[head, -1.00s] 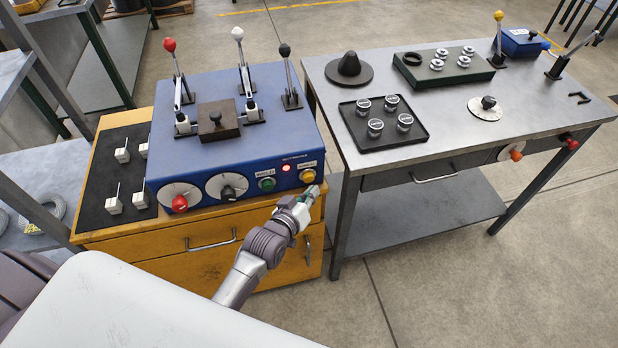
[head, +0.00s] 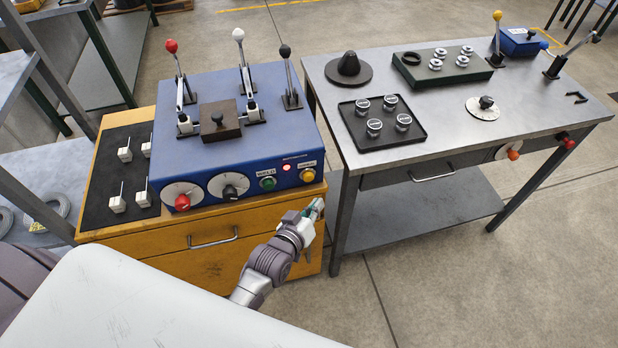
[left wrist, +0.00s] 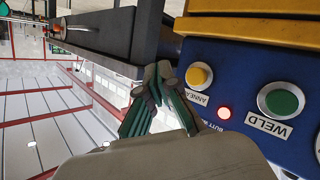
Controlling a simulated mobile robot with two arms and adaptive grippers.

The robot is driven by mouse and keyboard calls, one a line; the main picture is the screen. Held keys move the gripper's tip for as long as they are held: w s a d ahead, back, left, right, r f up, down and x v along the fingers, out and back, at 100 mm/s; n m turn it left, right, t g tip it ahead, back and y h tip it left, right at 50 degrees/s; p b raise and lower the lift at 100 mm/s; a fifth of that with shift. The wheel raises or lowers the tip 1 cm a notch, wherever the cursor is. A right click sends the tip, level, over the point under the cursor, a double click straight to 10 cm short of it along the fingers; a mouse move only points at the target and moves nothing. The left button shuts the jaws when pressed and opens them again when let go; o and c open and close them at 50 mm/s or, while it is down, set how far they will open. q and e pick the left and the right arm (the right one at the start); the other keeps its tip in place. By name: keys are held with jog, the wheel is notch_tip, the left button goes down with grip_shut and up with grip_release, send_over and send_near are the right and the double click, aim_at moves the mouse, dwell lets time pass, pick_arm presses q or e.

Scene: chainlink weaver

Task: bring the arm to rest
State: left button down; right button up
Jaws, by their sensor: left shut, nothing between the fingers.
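My left gripper (head: 314,210) is shut and empty. In the head view it is in front of the blue machine's right front corner, near the yellow cabinet's edge and apart from the buttons. In the left wrist view its closed fingers (left wrist: 155,100) point toward the gap beside the blue panel. The blue machine (head: 290,128) carries a yellow button (head: 307,175), a green WELD button (head: 267,183) and a lit red lamp (head: 286,168). The yellow and green buttons also show in the left wrist view. My right gripper is not in view.
The yellow cabinet (head: 160,262) stands under the machine. A grey metal table (head: 450,120) to the right holds a black tray (head: 420,138), a green block and levers. A narrow gap separates cabinet and table. Bare floor (head: 480,290) lies in front of the table.

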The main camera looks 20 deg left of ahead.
pick_arm(q)
jog(key=s+a+f+m+g, duration=0.1)
jog(key=s+f+g, duration=0.1)
jog(key=s+f, duration=0.5)
jog(key=s+f+m+g, duration=0.1)
jog(key=s+f+g, duration=0.2)
jog(key=f, duration=0.7)
jog(key=s+a+f+m+g, duration=0.1)
jog(key=s+f+g, duration=0.1)
jog(key=s+f, duration=0.55)
jog(key=s+a+f+m+g, duration=0.1)
jog(key=s+a+f+g, duration=0.1)
jog(key=s+f, duration=0.3)
jog(key=s+a+f+m+g+y, duration=0.1)
jog(key=s+f, duration=0.3)
jog(key=s, duration=0.7)
jog(key=s+a+f+m+g+y+b, duration=0.1)
jog(key=s+a+f+g, duration=0.2)
jog(key=s, duration=0.4)
notch_tip(320, 180, down, 3)
jog(key=shift+s+a+r, duration=0.15)
jog(key=shift+s+a, duration=0.25)
jog(key=shift+a, duration=0.2)
jog(key=shift+s+a, duration=0.1)
dwell(1.8)
